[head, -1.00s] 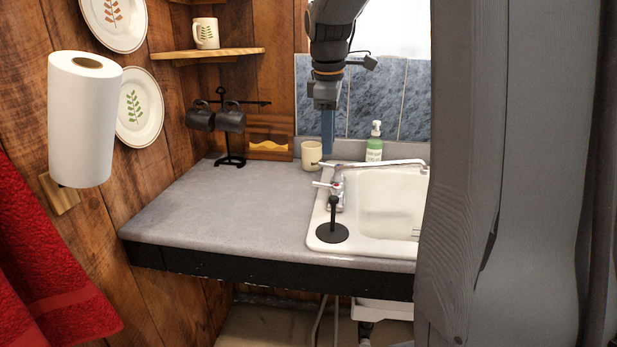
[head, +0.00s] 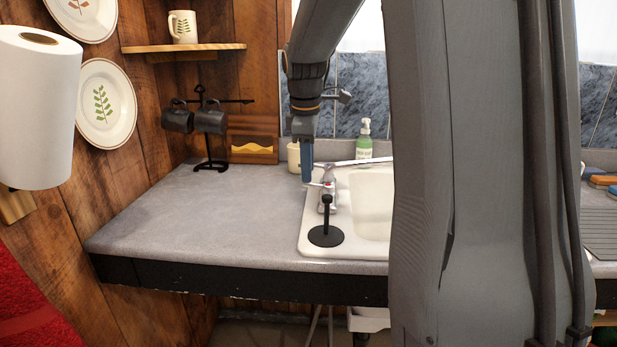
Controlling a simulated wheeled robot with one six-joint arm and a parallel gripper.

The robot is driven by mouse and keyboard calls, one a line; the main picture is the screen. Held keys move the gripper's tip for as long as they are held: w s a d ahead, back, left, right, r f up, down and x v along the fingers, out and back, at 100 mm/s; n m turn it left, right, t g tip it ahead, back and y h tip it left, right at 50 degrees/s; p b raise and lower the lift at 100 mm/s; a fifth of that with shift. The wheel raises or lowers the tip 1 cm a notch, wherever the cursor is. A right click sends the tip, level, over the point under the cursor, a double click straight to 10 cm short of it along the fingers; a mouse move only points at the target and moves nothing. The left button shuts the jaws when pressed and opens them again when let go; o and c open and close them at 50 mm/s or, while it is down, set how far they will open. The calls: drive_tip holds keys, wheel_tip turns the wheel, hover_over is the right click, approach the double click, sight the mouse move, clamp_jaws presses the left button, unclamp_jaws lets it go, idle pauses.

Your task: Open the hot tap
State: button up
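The chrome tap (head: 328,192) stands at the left rim of the white sink (head: 362,205), its long spout reaching right. A small handle with a reddish mark shows on the tap's near side; I cannot tell for sure which handle is the hot one. My gripper (head: 307,172) points down with blue fingers, just left of and above the tap's handles. Its tip looks close to the left handle; I cannot tell whether it touches. The fingers overlap edge-on, so their opening is hidden. Nothing shows held in them. My arm hides the sink's right part.
A black rod on a round base (head: 326,236) stands in front of the tap. A cream mug (head: 294,156) and green soap bottle (head: 364,140) are behind. A black mug stand (head: 210,130) is at the back left. The grey counter (head: 200,215) is clear.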

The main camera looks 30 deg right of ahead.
drive_tip(key=shift+w+d+f, duration=0.15)
drive_tip(key=shift+f, duration=0.75)
drive_tip(key=shift+w+d+f, duration=0.1)
drive_tip(key=shift+f, duration=0.75)
clamp_jaws()
